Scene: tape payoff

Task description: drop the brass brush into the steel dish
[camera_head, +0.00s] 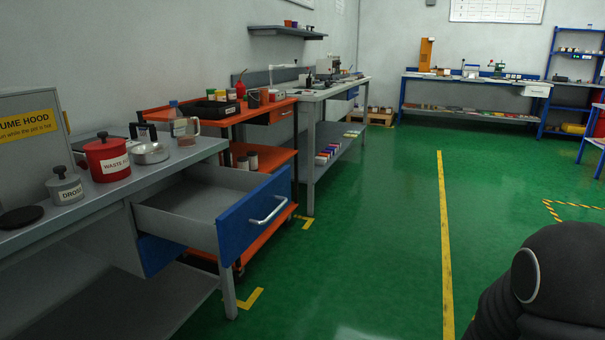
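A round steel vessel (150,153) stands on the grey bench at the left, beside a red pot; it may be the steel dish, but I cannot be sure. I cannot make out the brass brush anywhere in the head view. My gripper is not in view. Only a dark rounded part of my arm shows at the lower right.
The grey bench (107,203) holds a red waste pot (107,160), a small grey labelled pot (65,187) and a glass jug (186,131). A blue-fronted drawer (257,220) stands open into the aisle. An orange cart (167,115) stands beyond. The green floor (370,230) is clear.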

